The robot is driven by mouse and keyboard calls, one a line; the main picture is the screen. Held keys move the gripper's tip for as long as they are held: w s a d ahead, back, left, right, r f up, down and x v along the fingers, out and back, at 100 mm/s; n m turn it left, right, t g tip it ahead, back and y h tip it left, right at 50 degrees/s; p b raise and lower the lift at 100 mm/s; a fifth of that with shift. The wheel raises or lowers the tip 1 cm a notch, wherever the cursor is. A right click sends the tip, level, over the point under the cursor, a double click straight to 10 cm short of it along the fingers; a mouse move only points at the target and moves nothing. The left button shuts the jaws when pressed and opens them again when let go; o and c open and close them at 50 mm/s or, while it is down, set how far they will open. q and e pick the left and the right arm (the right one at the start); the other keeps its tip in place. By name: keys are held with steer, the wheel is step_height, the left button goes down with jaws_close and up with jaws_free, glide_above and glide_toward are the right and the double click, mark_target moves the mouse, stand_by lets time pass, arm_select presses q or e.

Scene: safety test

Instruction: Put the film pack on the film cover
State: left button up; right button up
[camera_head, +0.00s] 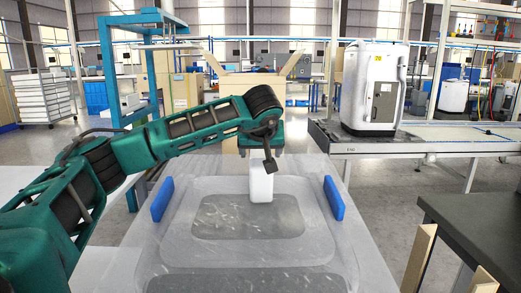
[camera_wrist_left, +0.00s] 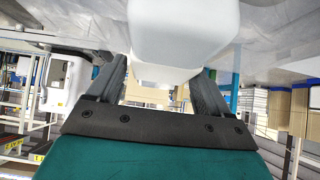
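A white rounded block (camera_head: 261,184), which I take for the film pack, is upright over the far edge of the film cover. The film cover (camera_head: 325,240) looks like a clear sheet with raised rounded frames around a grey speckled panel, lying on the table in front of me. My left gripper (camera_head: 268,160) points down at the block's top. In the left wrist view the white block (camera_wrist_left: 185,30) sits between the two dark fingers (camera_wrist_left: 165,90), which appear closed against its sides. I cannot tell whether its bottom touches the cover. My right gripper is not in view.
Blue bars (camera_head: 162,199) and (camera_head: 334,198) stand at the left and right of the cover. A conveyor (camera_head: 420,138) with a white machine (camera_head: 373,88) is at the back right. A dark table (camera_head: 480,220) is at the right. An open cardboard box (camera_head: 245,85) stands behind.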

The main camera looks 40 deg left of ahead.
arm_select(q)
steer(key=shift+o, duration=0.6)
steer(key=shift+r, duration=0.1)
steer(key=shift+s+d+r, duration=0.1)
steer(key=shift+d+r, duration=0.05)
steer(key=shift+r, duration=0.05)
steer(key=p+v, duration=0.1)
steer(key=v, duration=1)
steer(key=shift+s+p, duration=0.15)
steer(key=shift+p, duration=0.15)
steer(key=shift+d+r, duration=0.1)
steer(key=shift+d, duration=0.05)
steer(key=shift+d, duration=0.1)
